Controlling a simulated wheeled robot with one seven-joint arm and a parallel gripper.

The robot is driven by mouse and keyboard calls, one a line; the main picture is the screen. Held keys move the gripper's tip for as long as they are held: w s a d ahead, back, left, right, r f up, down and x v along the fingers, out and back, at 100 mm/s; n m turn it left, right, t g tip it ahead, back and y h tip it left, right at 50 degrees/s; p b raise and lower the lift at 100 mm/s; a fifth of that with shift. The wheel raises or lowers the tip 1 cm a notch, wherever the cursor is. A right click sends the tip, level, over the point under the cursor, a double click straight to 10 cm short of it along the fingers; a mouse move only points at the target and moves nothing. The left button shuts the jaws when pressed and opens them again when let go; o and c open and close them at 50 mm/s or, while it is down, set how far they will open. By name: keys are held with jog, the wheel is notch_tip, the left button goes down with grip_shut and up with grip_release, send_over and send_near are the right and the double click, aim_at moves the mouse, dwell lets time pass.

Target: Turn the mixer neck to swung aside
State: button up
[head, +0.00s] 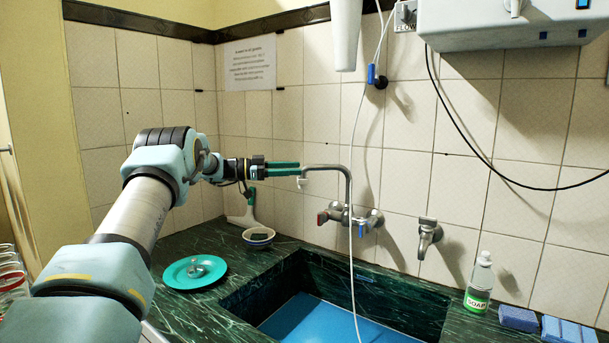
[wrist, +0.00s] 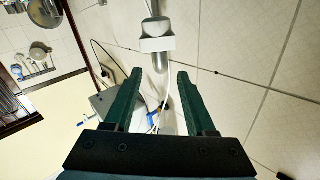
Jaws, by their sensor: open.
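The mixer (head: 348,217) is a grey metal tap with red and blue marked handles, mounted on the tiled wall above the sink. Its neck (head: 347,185) rises and bends over to the left, ending in a pale downturned tip. My gripper (head: 298,168) is open, its green fingers pointing right at the neck's outer end. In the wrist view, the neck's pale collared end (wrist: 157,44) lies ahead of the open fingers, in line with the gap between them. I cannot tell whether a finger touches it.
The sink (head: 330,322) has a blue bottom, with a thin white hose hanging into it. A second tap (head: 428,236), a soap bottle (head: 480,284) and blue sponges (head: 518,318) are at the right. A green plate (head: 194,272) and a bowl (head: 258,238) stand on the left counter.

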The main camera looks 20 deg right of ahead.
aim_at(325, 168)
jog(key=shift+w+a, duration=0.1)
jog(key=shift+a, duration=0.25)
